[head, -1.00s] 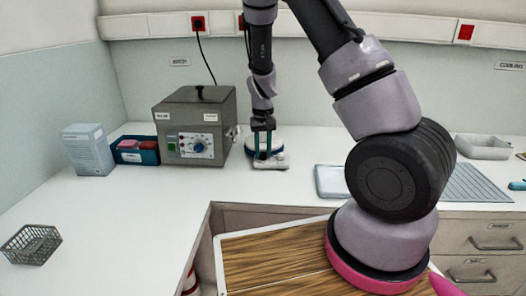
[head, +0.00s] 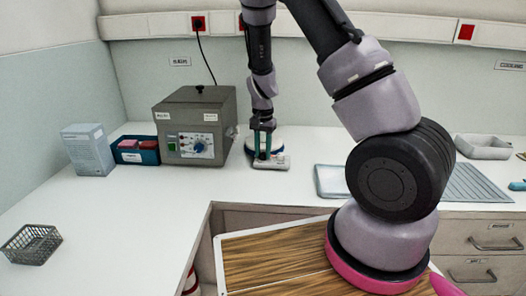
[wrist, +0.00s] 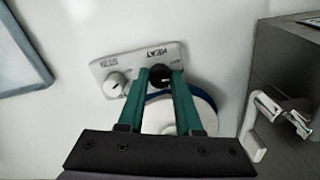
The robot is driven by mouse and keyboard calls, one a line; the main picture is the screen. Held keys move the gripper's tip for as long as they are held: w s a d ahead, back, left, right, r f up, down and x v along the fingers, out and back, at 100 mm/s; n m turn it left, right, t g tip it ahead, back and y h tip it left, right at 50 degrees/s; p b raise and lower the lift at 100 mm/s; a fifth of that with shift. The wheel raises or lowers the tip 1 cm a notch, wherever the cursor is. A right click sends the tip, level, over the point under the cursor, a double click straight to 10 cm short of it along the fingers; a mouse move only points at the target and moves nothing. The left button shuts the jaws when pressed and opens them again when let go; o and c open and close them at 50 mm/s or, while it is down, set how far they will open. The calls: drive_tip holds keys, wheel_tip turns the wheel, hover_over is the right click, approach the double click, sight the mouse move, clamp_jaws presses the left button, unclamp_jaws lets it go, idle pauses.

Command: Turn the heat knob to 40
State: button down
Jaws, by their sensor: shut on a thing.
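The stirring hotplate stands on the counter behind my arm, with a round pale plate and blue rim (head: 250,146) and a white front panel (head: 279,164). In the wrist view the panel (wrist: 107,66) carries a HEAT label by a black knob (wrist: 160,77) and a STIR label by a white knob (wrist: 116,84). My gripper (head: 263,157) reaches down to the panel. In the wrist view its green fingers (wrist: 159,80) are closed on both sides of the black heat knob. The fingers hide part of the knob, and I cannot read its setting.
A grey box-shaped device (head: 197,127) with a blue knob stands close left of the hotplate. A blue bin (head: 148,157), a pale box (head: 88,150) and a wire basket (head: 31,244) are farther left. A flat tray (head: 330,181) lies to the right.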

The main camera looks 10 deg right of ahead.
sight(263, 153)
drive_tip(key=shift+m, duration=0.6)
drive_tip(key=c, duration=0.6)
unclamp_jaws()
drive_tip(key=shift+r, duration=0.1)
drive_tip(key=shift+r, duration=5.3)
